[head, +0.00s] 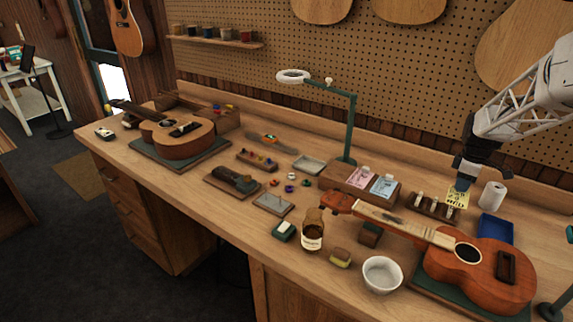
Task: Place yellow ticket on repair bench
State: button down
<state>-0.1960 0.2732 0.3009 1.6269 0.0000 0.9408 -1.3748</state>
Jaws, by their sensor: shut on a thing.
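A yellow ticket (457,197) with dark writing is held in my gripper (460,186) at the right side of the head view. My gripper points down and is shut on the ticket's upper part. The ticket hangs roughly upright in front of a small wooden rack, over the back right part of the wooden repair bench (236,245). I cannot tell whether its lower edge touches anything.
A reddish ukulele (470,262) lies on a green mat at the right. A wooden box with pink and blue tickets (362,180), a blue tray (495,229), a white roll (492,195), a white bowl (382,274) and a brown bottle (313,232) stand nearby. A green lamp (350,130) rises behind.

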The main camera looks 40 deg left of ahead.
send_near(420, 176)
jog(key=shift+s+d, duration=0.2)
jog(key=shift+d, duration=0.05)
jog(key=shift+w+a+f, duration=0.3)
jog(key=shift+f, duration=0.85)
jog(key=shift+f, duration=0.1)
jog(key=shift+f, duration=2.25)
jog(key=shift+f, duration=0.15)
jog(key=c, duration=1.1)
grip_release()
